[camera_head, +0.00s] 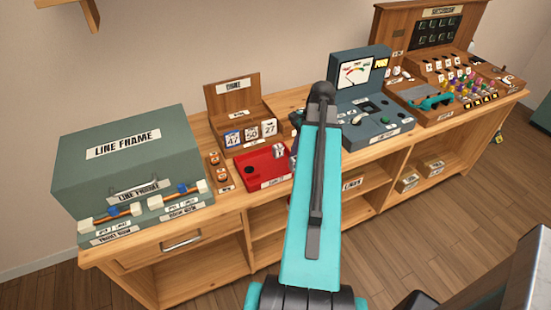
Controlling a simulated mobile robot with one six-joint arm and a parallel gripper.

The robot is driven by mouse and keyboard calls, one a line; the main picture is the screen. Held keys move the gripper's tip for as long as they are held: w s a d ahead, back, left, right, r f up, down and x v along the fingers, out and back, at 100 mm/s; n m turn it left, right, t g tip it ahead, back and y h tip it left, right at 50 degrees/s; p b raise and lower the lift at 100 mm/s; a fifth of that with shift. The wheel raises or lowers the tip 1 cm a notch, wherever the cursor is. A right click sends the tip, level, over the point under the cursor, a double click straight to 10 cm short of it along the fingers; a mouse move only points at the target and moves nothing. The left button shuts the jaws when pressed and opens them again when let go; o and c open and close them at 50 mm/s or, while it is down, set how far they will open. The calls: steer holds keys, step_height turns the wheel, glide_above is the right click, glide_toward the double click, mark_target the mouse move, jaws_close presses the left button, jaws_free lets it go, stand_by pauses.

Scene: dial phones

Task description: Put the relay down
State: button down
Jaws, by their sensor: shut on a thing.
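My arm's teal link (318,200) rises through the middle of the picture and hides most of what is behind it. My gripper (292,150) is mostly hidden behind this link; only a dark sliver shows at the link's left edge. A small silver-grey thing (278,152), seemingly the relay, shows next to that sliver, over the right end of the red tray (258,168). It seems to be held in my gripper. I cannot tell whether it touches the tray.
The tray is on a wooden bench (222,196). A green line frame box (125,152) is on the left, a wooden stand with number cards (233,97) behind the tray. A meter console (375,128) and a wooden switchboard (430,60) are on the right.

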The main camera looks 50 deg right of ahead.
steer(key=w+a, duration=0.1)
steer(key=w, duration=0.1)
steer(key=w+p, duration=0.1)
steer(key=w, duration=0.1)
steer(key=w+a, duration=0.1)
steer(key=w, duration=0.2)
steer(key=shift+w+a+f+p, duration=0.1)
steer(key=shift+a+f+p, duration=0.2)
steer(key=shift+f+p, duration=0.1)
steer(key=shift+f, duration=0.15)
steer(key=shift+f+p, duration=0.7)
steer(key=shift+f, duration=0.9)
steer(key=shift+f, duration=0.1)
steer(key=c, duration=1.5)
jaws_free()
steer(key=shift+b+v, duration=1.6)
steer(key=shift+v, duration=4.5)
